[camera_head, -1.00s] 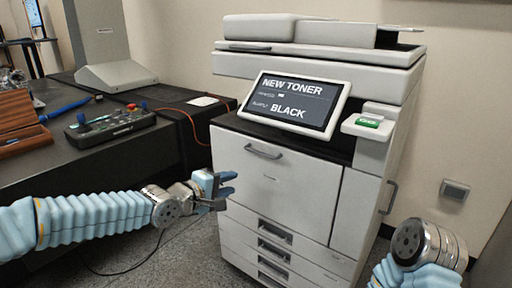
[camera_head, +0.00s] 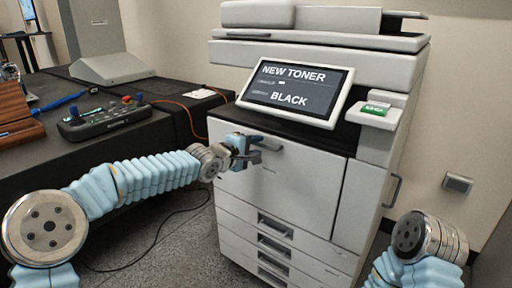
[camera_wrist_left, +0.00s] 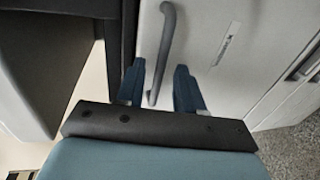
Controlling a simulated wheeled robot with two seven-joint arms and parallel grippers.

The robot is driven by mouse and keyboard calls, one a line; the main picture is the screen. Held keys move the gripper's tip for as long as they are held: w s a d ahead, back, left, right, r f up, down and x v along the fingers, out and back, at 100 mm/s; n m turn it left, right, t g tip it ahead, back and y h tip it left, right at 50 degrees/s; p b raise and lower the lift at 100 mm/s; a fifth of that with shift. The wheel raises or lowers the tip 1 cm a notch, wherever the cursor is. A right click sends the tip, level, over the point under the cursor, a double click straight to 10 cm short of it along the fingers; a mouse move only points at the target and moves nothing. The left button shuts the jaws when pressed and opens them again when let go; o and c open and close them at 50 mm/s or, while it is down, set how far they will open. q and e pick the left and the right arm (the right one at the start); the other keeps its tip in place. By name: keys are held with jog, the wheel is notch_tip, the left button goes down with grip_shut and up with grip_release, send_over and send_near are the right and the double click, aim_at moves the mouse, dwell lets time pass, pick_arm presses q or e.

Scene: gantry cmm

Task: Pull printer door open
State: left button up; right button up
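The white printer door (camera_head: 290,185) is the large upper front panel of the printer (camera_head: 395,65), and it looks closed. Its grey bar handle (camera_head: 270,147) is near the door's top edge, partly hidden by my left gripper (camera_head: 251,150). In the left wrist view the handle (camera_wrist_left: 167,45) runs lengthwise, with its near end between the two blue fingertips of my left gripper (camera_wrist_left: 160,85). The fingers are open, with gaps on both sides of the handle. My right arm shows at the lower right of the head view, but its gripper is out of frame.
The printer's tilted screen (camera_head: 295,93) reads "NEW TONER BLACK". Drawers (camera_head: 275,245) lie below the door, and a side handle (camera_head: 396,190) is at right. A black table (camera_head: 100,150) with a control box (camera_head: 105,120) stands left. Floor shows between table and printer.

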pick_arm(q)
jog(key=shift+w+d+f, duration=0.1)
jog(key=shift+w+d, duration=0.2)
jog(key=shift+c, duration=0.5)
grip_shut()
dwell(0.8)
